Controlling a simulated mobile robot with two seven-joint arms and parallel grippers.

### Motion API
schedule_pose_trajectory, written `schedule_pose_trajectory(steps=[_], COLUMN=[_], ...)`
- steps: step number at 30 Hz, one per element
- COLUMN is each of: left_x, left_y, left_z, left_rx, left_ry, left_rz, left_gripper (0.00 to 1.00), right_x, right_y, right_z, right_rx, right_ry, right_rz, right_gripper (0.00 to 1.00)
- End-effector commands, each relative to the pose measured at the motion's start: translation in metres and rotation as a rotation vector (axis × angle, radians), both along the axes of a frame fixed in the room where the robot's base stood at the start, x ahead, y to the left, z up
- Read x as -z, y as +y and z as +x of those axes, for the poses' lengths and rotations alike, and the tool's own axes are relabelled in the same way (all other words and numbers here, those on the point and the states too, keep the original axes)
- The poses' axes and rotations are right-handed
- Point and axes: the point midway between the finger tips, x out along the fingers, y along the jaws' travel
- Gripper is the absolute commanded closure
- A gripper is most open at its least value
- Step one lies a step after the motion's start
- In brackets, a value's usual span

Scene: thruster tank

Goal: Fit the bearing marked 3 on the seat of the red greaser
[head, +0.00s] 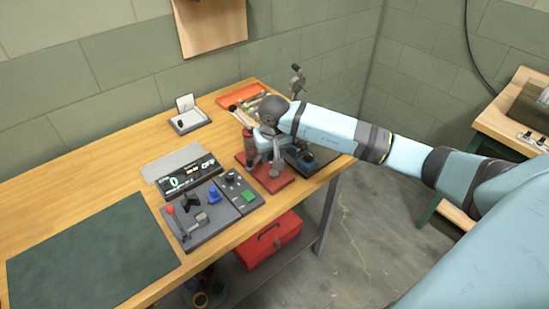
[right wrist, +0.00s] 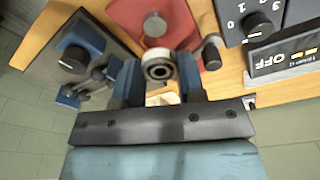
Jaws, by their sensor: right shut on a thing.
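The red greaser (head: 282,183) is a red base with upright posts, standing near the right front edge of the table. Its red plate also shows at the top of the right wrist view (right wrist: 178,12), with a pale round-topped post (right wrist: 154,25) and a dark-capped post (right wrist: 211,52). My right gripper (right wrist: 158,78) is shut on a bearing (right wrist: 159,66), a pale ring with a dark centre. In the right wrist view the bearing appears just below the pale post; I cannot tell whether they touch. No number on it is readable. My arm partly hides the greaser in the head view. My left gripper is out of view.
A grey control panel (head: 186,237) with a red-knobbed lever and a display (head: 187,178) stand left of the greaser. A dark device with a blue part (head: 307,158) is close on its right. An orange tray (head: 238,93) lies behind. A green mat (head: 92,258) is clear.

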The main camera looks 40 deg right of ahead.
Motion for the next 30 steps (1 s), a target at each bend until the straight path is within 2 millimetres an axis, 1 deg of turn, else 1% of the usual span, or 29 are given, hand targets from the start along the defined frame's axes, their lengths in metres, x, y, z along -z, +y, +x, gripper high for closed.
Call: schedule_pose_trajectory(steps=[1,3,7,11,26,30], left_x=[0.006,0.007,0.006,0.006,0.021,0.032], left_y=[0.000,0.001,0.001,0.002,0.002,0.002], left_z=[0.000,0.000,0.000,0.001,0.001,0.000], left_rx=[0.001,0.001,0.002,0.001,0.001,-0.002], left_ry=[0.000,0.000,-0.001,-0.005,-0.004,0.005], left_rz=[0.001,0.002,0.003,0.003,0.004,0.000], left_gripper=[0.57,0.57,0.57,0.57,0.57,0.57], right_x=[0.001,-0.001,0.000,0.005,0.040,0.051], right_y=[-0.006,-0.010,-0.011,-0.011,-0.011,-0.011], right_z=[0.004,0.007,0.007,0.007,0.007,0.007], right_rx=[0.014,0.023,0.023,0.023,0.024,0.022], right_ry=[0.002,0.006,0.006,0.007,0.006,0.006], right_rz=[0.006,0.010,0.011,0.011,0.010,0.009], right_gripper=[0.87,0.87,0.87,0.87,0.87,0.87])
